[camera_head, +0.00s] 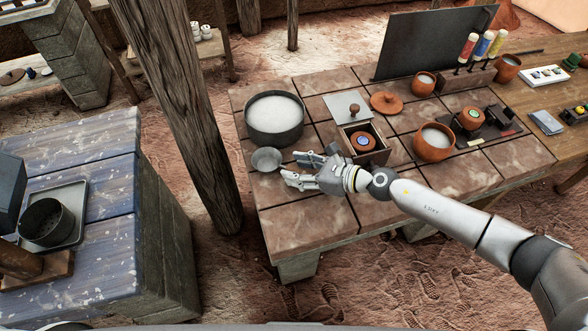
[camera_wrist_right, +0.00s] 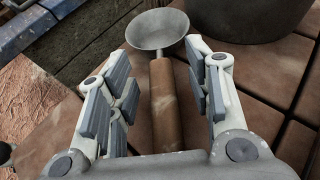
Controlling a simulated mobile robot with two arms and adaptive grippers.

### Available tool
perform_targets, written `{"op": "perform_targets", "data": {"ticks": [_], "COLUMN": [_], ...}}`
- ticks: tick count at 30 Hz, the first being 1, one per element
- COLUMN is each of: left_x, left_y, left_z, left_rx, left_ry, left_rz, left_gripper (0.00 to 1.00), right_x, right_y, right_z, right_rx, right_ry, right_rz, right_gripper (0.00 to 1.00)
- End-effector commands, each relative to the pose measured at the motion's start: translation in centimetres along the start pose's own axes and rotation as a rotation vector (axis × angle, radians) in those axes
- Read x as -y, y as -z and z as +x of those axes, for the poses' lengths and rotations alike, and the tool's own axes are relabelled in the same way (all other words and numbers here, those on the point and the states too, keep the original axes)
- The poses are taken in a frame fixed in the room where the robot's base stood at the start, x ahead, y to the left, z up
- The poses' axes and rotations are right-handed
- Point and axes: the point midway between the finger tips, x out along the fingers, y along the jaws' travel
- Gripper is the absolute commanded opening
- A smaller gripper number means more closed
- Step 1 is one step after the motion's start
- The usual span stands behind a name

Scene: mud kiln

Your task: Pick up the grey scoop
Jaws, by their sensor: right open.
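The grey scoop (camera_head: 266,160) lies on the tiled table, left of my right gripper (camera_head: 292,167). In the right wrist view its round grey bowl (camera_wrist_right: 157,30) is at the top and its brown wooden handle (camera_wrist_right: 165,105) runs down toward the palm. My right gripper (camera_wrist_right: 160,105) is open, with one finger on each side of the handle. A gap shows between the handle and each finger. In the head view the handle is mostly hidden by the gripper. My left gripper is not in view.
A dark round pan of white material (camera_head: 274,118) stands just behind the scoop. A wooden box (camera_head: 364,143) and a clay bowl (camera_head: 434,141) are to the right. A wooden post (camera_head: 188,110) rises left of the tiled table (camera_head: 305,228), whose front left is clear.

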Motion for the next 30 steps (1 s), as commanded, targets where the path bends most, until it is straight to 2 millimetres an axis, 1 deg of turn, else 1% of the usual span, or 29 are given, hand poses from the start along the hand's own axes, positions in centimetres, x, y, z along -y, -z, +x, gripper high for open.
{"op": "perform_targets", "data": {"ticks": [1,4,12,23,30], "left_x": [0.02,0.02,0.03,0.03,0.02], "left_y": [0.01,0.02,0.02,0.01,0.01], "left_z": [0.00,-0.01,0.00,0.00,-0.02], "left_rx": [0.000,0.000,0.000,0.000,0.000], "left_ry": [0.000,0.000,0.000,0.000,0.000], "left_rz": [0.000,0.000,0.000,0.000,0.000], "left_gripper": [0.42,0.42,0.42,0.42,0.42], "right_x": [0.01,0.03,0.00,0.00,0.01], "right_y": [-0.03,0.03,0.05,0.07,0.00], "right_z": [0.66,1.35,1.55,1.52,1.50], "right_rx": [0.001,0.000,0.001,0.000,0.001], "right_ry": [0.000,0.000,0.000,0.000,0.000], "right_rz": [0.000,0.000,0.001,0.001,0.001], "right_gripper": [0.46,0.46,0.46,0.00,0.00]}}
